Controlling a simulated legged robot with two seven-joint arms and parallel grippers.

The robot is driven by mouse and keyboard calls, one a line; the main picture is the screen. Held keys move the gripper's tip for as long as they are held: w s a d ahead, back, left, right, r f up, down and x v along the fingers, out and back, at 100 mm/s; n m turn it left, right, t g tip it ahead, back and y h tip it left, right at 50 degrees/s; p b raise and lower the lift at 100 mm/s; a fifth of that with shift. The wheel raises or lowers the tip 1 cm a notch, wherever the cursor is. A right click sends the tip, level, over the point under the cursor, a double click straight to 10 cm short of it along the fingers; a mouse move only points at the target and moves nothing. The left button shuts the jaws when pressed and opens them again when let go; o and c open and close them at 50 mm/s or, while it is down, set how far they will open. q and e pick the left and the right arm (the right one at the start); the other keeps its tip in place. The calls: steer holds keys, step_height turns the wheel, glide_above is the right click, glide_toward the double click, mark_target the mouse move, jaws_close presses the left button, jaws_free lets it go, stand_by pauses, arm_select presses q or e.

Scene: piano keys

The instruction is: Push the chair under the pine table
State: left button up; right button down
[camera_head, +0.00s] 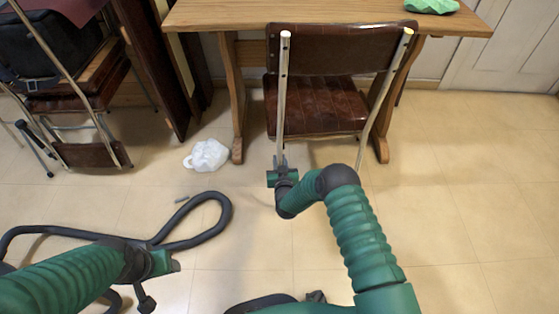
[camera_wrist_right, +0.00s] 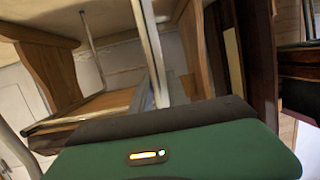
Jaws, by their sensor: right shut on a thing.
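The chair (camera_head: 318,108) has a dark brown seat and backrest on a pale metal frame. It stands at the front of the wooden table (camera_head: 215,17), between its legs, with the seat partly beneath the top. My right gripper (camera_head: 280,163) is shut on the lower part of the chair's left metal upright.
A white plastic bag (camera_head: 207,155) lies on the floor left of the table leg (camera_head: 236,100). A dark hose (camera_head: 215,200) curls over the floor at left. Folded chairs (camera_head: 85,95) stand at far left. The floor at right is clear.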

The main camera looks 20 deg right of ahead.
steer(key=w+d+b, duration=0.2)
steer(key=w+d, duration=0.2)
steer(key=d, duration=0.1)
steer(key=shift+d+r+b, duration=0.15)
steer(key=shift+d+b, duration=0.1)
steer(key=shift+b, duration=0.15)
steer(key=c, duration=1.1)
jaws_free()
steer(key=shift+s+a, duration=0.15)
steer(key=shift+a, duration=0.05)
steer(key=shift+o, duration=0.5)
steer(key=shift+a, duration=0.1)
steer(key=shift+s, duration=0.1)
